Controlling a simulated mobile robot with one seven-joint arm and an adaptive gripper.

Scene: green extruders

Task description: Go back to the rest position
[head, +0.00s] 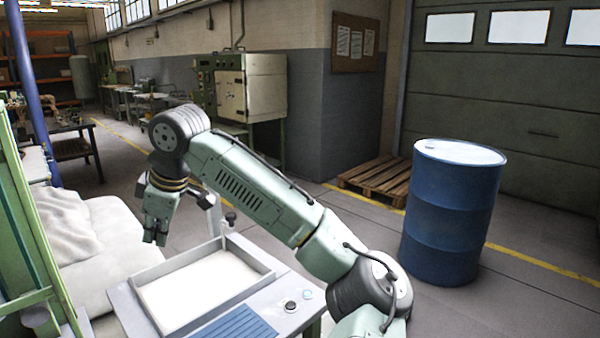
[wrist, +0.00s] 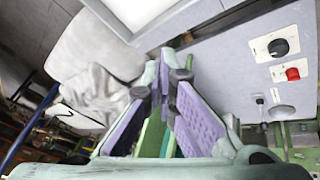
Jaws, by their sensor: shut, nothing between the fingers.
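My gripper (head: 155,236) hangs from my raised arm at the left of the head view, pointing down. It is above and to the left of a shallow white tray (head: 176,262) on a grey workbench. In the wrist view the fingers of my gripper (wrist: 166,62) come together at the tips with nothing between them. The arm is bent, reaching up and to the left over the bench. The rest position itself is not marked in either view.
A green machine frame (head: 38,215) and pale bulging sacks (head: 68,222) stand left of my gripper. A blue drum (head: 452,212) stands on the right, before a wooden pallet (head: 376,180). Control knobs (wrist: 278,47) sit on a panel. Open floor lies behind the bench.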

